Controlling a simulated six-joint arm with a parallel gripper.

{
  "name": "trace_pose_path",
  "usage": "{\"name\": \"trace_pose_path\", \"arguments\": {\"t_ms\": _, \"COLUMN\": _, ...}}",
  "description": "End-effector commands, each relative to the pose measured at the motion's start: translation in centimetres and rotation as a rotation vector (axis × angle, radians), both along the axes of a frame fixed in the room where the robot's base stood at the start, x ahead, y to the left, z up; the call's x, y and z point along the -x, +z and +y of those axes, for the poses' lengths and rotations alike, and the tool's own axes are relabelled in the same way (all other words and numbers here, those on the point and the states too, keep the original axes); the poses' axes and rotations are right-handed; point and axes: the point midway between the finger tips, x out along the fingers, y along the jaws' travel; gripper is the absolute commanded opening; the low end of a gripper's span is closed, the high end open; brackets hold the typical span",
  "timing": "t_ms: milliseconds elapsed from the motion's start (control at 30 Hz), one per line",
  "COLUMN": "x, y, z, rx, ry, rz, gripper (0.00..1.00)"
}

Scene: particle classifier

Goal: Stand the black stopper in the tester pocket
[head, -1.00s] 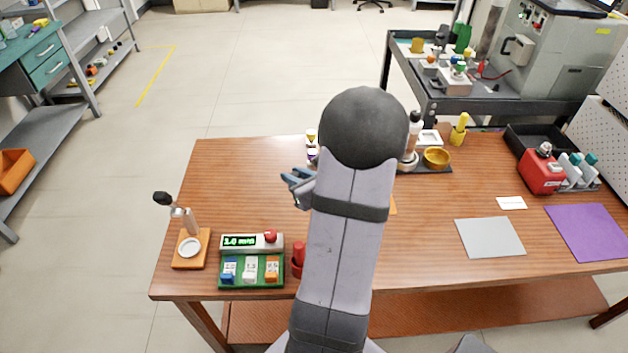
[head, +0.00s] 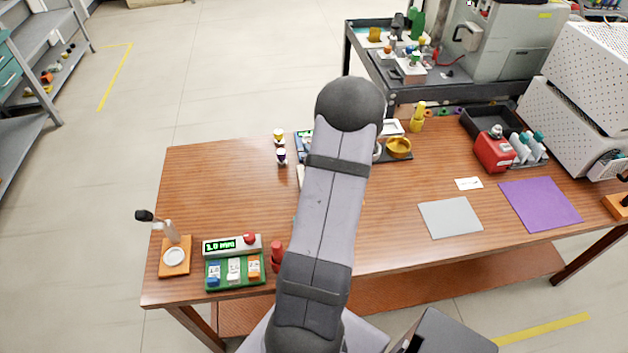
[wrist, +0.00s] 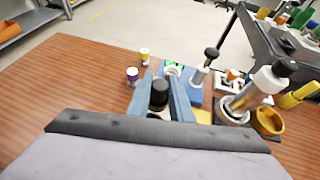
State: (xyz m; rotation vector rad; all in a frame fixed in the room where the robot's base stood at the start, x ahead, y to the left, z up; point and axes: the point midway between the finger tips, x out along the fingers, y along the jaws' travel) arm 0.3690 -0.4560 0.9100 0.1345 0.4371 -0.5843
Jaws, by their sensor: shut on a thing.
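The black stopper (wrist: 159,92) is upright between the two blue fingers of my gripper (wrist: 164,92) in the wrist view. The fingers are shut on it, and its lower end is hard to make out. Just beyond the fingers stands a blue device with a small green display (wrist: 176,65), which may be the tester. Its blue edge also shows beside my arm in the head view (head: 302,146). I cannot make out its pocket. In the head view my arm hides the gripper and the stopper.
Two small jars with yellow and purple bands (head: 280,146) stand left of the blue device. A yellow bowl (head: 399,147) and a yellow cylinder (head: 417,118) stand to the right. A box with a green readout (head: 232,246) is at front left. The table's left middle is clear.

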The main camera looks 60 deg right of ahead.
Motion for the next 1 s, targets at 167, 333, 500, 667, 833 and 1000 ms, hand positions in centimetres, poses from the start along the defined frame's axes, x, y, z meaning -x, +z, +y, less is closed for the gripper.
{"name": "trace_pose_path", "arguments": {"t_ms": 167, "x": 0.0, "y": -1.0, "z": 0.1, "rx": -0.003, "ry": 0.002, "rz": 0.0, "gripper": 0.0}}
{"name": "trace_pose_path", "arguments": {"t_ms": 333, "x": 0.0, "y": -3.2, "z": 0.1, "rx": -0.004, "ry": 0.003, "rz": 0.0, "gripper": 0.0}}
{"name": "trace_pose_path", "arguments": {"t_ms": 500, "x": 0.0, "y": -5.0, "z": 0.1, "rx": -0.001, "ry": 0.003, "rz": -0.001, "gripper": 0.0}}
{"name": "trace_pose_path", "arguments": {"t_ms": 667, "x": -0.1, "y": -5.7, "z": 0.0, "rx": 0.001, "ry": 0.004, "rz": -0.001, "gripper": 0.0}}
{"name": "trace_pose_path", "arguments": {"t_ms": 833, "x": -0.1, "y": -5.9, "z": 0.0, "rx": 0.0, "ry": 0.003, "rz": -0.001, "gripper": 0.0}}
{"name": "trace_pose_path", "arguments": {"t_ms": 1000, "x": 0.0, "y": -7.3, "z": 0.1, "rx": -0.002, "ry": 0.003, "rz": 0.0, "gripper": 0.0}}
